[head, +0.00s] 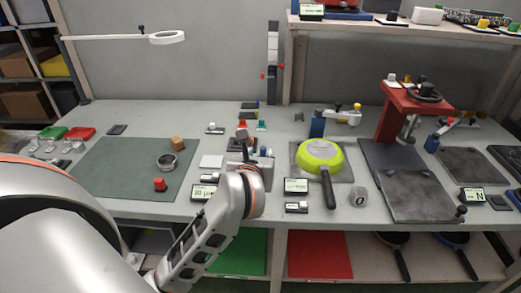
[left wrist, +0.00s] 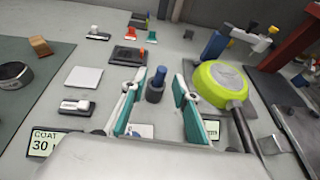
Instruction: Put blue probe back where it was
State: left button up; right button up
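The blue probe (left wrist: 158,78) stands upright in a small dark round holder (left wrist: 154,95) in the left wrist view. My left gripper (left wrist: 158,82) is open, with one teal-padded finger on each side of the probe in that picture. Gaps show on both sides, so the fingers do not touch it. I cannot tell how far down around it they reach. In the head view my left gripper (head: 246,165) is over the middle of the bench, and I cannot make out the probe there. My right gripper is not in view.
A green pan (head: 320,155) lies right of my left gripper. A white square plate (left wrist: 84,77), a small gauge block (left wrist: 73,107) and a coat display (left wrist: 52,143) lie left of it. The green mat (head: 110,175) has bare room.

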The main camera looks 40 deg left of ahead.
pick_arm(q)
jog(key=v, duration=0.6)
jog(key=shift+s+p, duration=0.15)
jog(key=shift+p, duration=0.25)
jog(key=shift+r, duration=0.1)
